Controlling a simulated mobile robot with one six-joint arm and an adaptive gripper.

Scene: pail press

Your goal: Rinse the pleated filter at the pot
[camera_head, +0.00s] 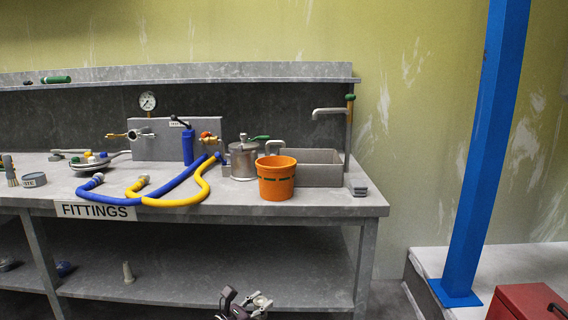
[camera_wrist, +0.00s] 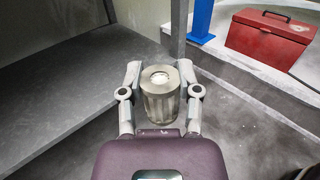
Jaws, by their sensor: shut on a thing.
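The pleated filter (camera_wrist: 160,92) is a short grey ribbed cylinder with a pale round hole in its top end. My gripper (camera_wrist: 160,95) is shut on it, one finger on each side, in the wrist view. In the head view my gripper (camera_head: 244,303) shows at the bottom edge, low in front of the bench; I cannot make out the filter clearly there. The pot (camera_head: 243,162) is a grey metal vessel with a lid and a green-handled valve. It stands on the bench behind the orange pail (camera_head: 277,180), far above and beyond my gripper.
A grey sink (camera_head: 318,172) with a tap (camera_head: 328,112) is right of the pot. Blue (camera_head: 150,192) and yellow (camera_head: 170,202) hoses lie on the bench (camera_head: 330,205) to the left. A blue post (camera_head: 485,150) and red toolbox (camera_wrist: 270,40) stand to the right.

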